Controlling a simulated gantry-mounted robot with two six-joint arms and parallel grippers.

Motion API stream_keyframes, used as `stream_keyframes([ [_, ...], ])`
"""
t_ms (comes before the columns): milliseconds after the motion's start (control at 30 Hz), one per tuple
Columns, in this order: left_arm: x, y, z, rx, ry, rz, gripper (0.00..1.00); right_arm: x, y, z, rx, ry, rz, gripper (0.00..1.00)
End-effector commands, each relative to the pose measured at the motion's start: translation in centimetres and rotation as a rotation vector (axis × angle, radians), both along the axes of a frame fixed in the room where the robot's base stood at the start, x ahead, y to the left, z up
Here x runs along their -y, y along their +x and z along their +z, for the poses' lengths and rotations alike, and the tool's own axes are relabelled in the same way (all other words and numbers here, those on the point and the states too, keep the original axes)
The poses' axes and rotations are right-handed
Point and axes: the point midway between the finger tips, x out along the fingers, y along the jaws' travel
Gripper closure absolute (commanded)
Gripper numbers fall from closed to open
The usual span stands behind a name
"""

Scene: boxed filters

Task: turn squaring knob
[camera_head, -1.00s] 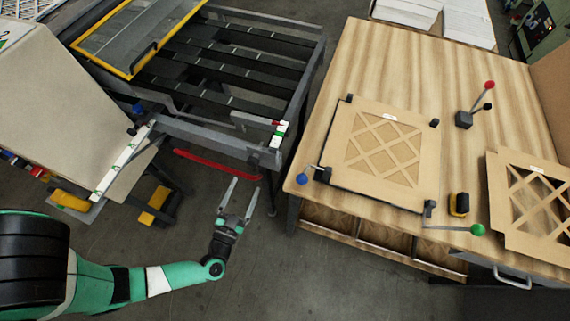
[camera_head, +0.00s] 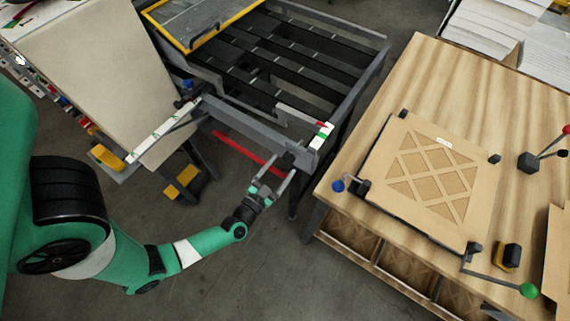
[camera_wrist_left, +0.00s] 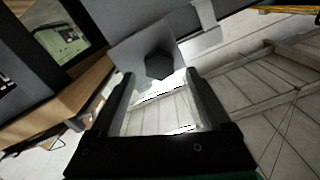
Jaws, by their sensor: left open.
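A black faceted knob (camera_wrist_left: 159,65) sits on a grey metal plate (camera_wrist_left: 130,48) in the left wrist view, just beyond and between my fingertips. In the head view, what looks like the same small black knob (camera_head: 287,160) is at the front right corner of the slatted frame. My left gripper (camera_head: 272,176) is open and empty, pointing at that corner. It also shows in the wrist view (camera_wrist_left: 161,86), a finger to either side of the knob; contact cannot be told. My right gripper is not in view.
The slatted metal frame (camera_head: 345,72) stands behind the gripper. A wooden table (camera_head: 400,90) to the right carries a boxed filter (camera_head: 428,160), a blue knob (camera_head: 338,186) and a green knob (camera_head: 528,290). A red bar (camera_head: 245,153) lies low near the gripper. The floor in front is clear.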

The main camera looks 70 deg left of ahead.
Motion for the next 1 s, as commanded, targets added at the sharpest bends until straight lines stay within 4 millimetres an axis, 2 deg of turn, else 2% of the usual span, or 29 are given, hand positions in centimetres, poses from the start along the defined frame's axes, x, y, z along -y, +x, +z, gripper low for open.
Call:
stream_keyframes([
  [100, -1.1, 1.5, -0.1, 0.003, -0.001, 0.001, 0.19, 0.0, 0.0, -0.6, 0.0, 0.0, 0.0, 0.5],
  [200, -1.5, 2.1, -0.1, 0.001, -0.002, 0.0, 0.19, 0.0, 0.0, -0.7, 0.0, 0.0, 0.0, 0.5],
  [467, -1.6, 2.2, 0.0, 0.0, -0.001, -0.001, 0.19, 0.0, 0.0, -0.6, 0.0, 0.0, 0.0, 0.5],
  [567, -1.5, 2.2, 0.0, 0.0, -0.001, -0.001, 0.33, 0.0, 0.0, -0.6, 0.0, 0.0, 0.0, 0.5],
  [933, -1.5, 2.2, 0.0, 0.0, -0.001, -0.001, 1.0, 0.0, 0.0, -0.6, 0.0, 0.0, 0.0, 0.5],
  [1000, -1.5, 2.2, 0.0, 0.0, -0.001, -0.001, 1.0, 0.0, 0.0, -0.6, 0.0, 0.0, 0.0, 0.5],
])
